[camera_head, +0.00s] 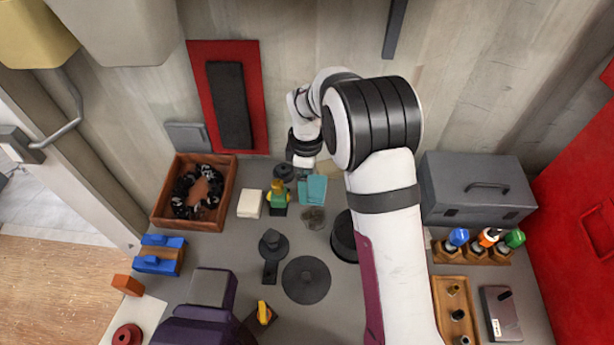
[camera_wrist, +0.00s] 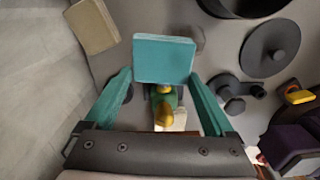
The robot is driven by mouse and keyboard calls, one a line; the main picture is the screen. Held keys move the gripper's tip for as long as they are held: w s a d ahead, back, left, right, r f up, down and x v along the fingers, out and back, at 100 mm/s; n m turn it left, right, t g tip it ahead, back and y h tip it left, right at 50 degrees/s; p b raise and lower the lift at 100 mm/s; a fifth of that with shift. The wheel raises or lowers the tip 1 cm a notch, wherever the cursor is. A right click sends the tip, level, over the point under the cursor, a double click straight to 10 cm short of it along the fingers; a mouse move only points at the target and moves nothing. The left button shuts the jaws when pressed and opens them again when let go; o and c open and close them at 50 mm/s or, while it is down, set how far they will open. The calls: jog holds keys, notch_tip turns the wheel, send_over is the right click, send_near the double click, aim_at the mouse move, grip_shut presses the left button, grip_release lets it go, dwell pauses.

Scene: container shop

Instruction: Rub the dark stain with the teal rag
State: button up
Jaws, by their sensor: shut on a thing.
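The teal rag (camera_head: 317,188) is a small flat teal pad. It also shows in the wrist view (camera_wrist: 165,58), between the tips of my gripper (camera_wrist: 163,76). My gripper is shut on it. In the head view my gripper (camera_head: 305,172) is at the back of the counter, pointing down. The dark stain (camera_head: 313,218) is a brownish patch on the grey counter, just in front of the rag. In the wrist view the stain (camera_wrist: 199,39) shows partly beside the rag's right edge. Whether the rag touches the counter I cannot tell.
A green and yellow toy figure (camera_head: 278,196) and a white block (camera_head: 250,204) stand left of the rag. A black pot (camera_head: 343,240) stands right of the stain, partly behind my arm. A black disc (camera_head: 306,280) lies in front. A wooden tray (camera_head: 160,207) is further left.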

notch_tip(320, 180, down, 5)
jog(key=shift+f, duration=0.15)
jog(key=shift+s+f, duration=0.15)
jog(key=shift+s, duration=0.15)
jog(key=shift+c, duration=0.5)
jog(key=shift+s, duration=3.5)
jog(key=shift+w, duration=3.5)
jog(key=shift+w+r, duration=0.2)
jog(key=shift+r, duration=0.45)
jog(key=shift+w+r, duration=0.15)
jog(key=shift+r, duration=3.3)
